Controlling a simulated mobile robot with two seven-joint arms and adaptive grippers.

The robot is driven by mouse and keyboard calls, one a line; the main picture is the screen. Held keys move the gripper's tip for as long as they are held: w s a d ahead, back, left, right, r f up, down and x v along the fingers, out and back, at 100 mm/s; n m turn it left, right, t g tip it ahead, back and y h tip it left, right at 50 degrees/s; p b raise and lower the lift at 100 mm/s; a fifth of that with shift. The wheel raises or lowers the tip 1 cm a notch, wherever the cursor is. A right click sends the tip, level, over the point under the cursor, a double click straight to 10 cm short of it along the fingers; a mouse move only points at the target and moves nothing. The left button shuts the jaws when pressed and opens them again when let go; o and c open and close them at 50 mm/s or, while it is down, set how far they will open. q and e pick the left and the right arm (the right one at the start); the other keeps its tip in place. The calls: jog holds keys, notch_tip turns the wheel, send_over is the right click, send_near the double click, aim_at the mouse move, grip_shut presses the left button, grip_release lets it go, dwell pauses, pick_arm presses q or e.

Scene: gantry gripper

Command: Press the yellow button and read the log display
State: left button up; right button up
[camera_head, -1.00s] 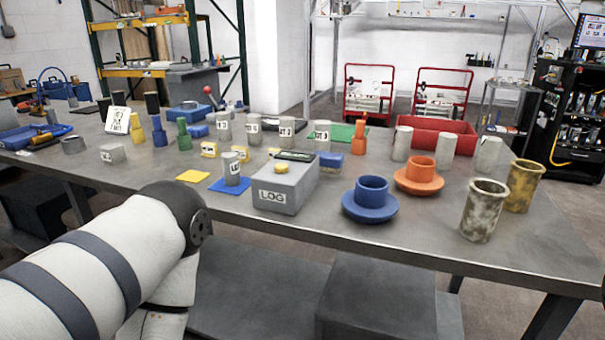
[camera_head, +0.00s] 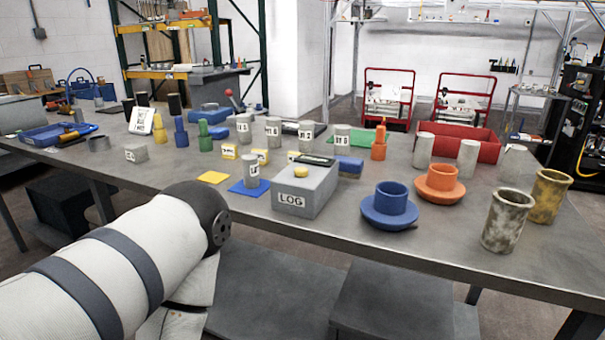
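The grey LOG box (camera_head: 306,190) sits near the front edge of the table, in the middle of the view. Its front face carries a "LOG" label. The yellow button (camera_head: 300,171) is on its top, toward the front. A dark display (camera_head: 314,160) lies on the top behind the button; no text on it can be made out. My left arm comes in from the lower left, its dark joint near the table's front edge, left of the box. Neither gripper shows in the view.
A labelled grey cylinder (camera_head: 252,174) stands on a blue square (camera_head: 249,187) just left of the box. A blue flanged cup (camera_head: 389,206) and an orange one (camera_head: 439,183) stand to its right. More cylinders and blocks fill the back. Bare table (camera_head: 130,175) lies at the front left.

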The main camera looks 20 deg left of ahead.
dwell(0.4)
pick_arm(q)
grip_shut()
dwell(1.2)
